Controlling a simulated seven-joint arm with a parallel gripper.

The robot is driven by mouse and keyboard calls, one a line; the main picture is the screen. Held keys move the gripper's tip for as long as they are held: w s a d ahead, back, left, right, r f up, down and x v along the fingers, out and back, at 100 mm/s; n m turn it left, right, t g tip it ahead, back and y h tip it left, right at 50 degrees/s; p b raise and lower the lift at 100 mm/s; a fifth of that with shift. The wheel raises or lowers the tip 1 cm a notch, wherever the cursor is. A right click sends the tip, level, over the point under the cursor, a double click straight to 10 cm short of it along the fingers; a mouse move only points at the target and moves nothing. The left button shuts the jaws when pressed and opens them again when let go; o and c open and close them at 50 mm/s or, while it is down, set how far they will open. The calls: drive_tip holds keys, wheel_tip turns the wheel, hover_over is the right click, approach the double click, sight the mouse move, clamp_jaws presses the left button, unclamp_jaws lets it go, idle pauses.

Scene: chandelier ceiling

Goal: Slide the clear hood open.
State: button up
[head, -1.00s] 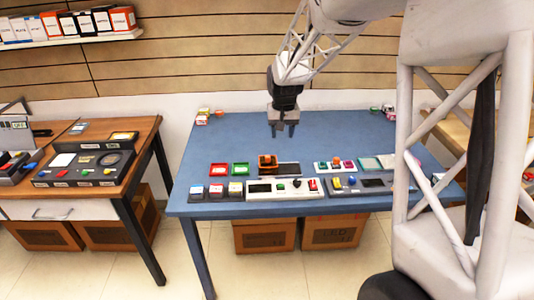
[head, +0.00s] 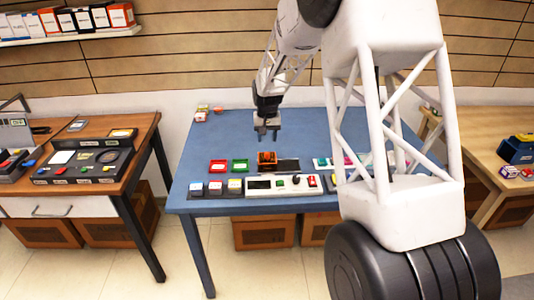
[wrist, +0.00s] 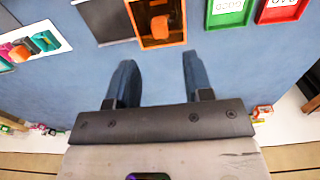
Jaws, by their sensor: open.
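An orange housing (head: 266,160) sits on the blue table, with a dark flat plate (head: 288,165) beside it on the right. In the wrist view, the orange frame (wrist: 137,12) surrounds an orange knob (wrist: 158,27), and the dark plate (wrist: 105,20) lies to its left. A clear hood seems to cover the knob, but its edges are too faint to make out. My gripper (head: 269,138) is open and empty above the table, behind the orange housing. In the wrist view, the fingers (wrist: 158,75) are apart, with the housing beyond their tips.
A green tray (head: 240,171) and a red tray (head: 218,172) lie left of the housing. A white panel with buttons (head: 260,194) and several small switch boxes (head: 197,196) line the front edge. My arm hides the table's right part. The table's back left is mostly clear.

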sight(267, 153)
drive_tip(key=shift+f, duration=3.9)
drive_tip(key=shift+c, duration=0.2)
clamp_jaws()
